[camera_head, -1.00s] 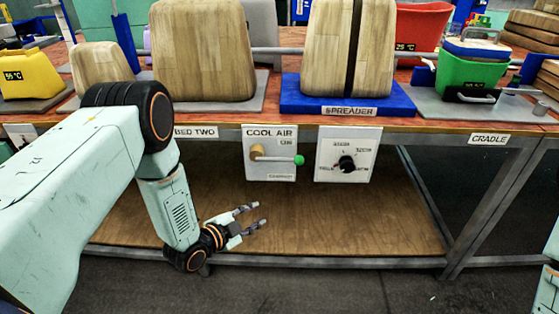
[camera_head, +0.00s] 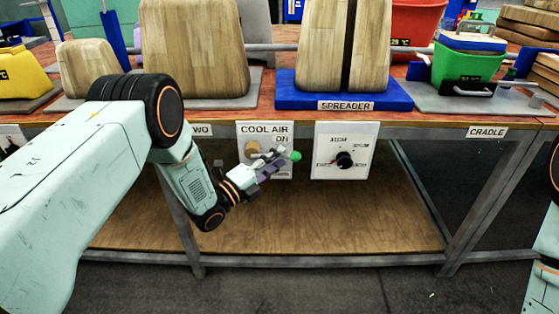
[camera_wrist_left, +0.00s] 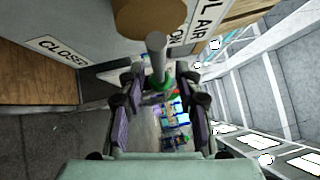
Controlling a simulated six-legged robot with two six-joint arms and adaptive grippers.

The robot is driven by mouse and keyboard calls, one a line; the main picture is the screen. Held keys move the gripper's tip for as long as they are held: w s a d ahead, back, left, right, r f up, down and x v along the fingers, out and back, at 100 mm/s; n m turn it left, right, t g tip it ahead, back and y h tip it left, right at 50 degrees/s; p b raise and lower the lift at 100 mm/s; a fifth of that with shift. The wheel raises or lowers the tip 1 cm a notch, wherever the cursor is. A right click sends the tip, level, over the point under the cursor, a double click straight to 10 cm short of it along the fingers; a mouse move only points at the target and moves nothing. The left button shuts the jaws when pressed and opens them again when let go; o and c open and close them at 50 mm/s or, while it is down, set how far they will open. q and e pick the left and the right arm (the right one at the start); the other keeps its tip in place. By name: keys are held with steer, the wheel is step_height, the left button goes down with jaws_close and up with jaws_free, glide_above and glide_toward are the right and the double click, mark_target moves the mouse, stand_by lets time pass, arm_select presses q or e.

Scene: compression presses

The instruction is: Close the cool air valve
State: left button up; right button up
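The cool air valve is on a white panel (camera_head: 244,164) marked COOL AIR and ON, hanging under the table's front edge. It has a tan round hub (camera_head: 252,149) and a lever with a green knob (camera_head: 296,156) pointing right, toward the ON side. My left gripper (camera_head: 277,159) is at the lever, partly covering it. In the left wrist view the grey lever (camera_wrist_left: 156,58) comes down from the hub (camera_wrist_left: 150,14) between the spread fingers of the gripper (camera_wrist_left: 158,82); contact is not clear. A CLOSED label (camera_wrist_left: 62,50) shows at left there. My right gripper is out of view.
A white panel with a black dial (camera_head: 344,160) hangs just right of the valve. Table legs and a wooden lower shelf (camera_head: 320,228) are below. The blue spreader base (camera_head: 300,101) and wooden blocks stand on the tabletop above.

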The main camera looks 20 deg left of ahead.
arm_select(q)
steer(key=shift+x, duration=0.85)
steer(key=shift+c, duration=0.3)
steer(key=shift+a, duration=0.1)
jaws_close()
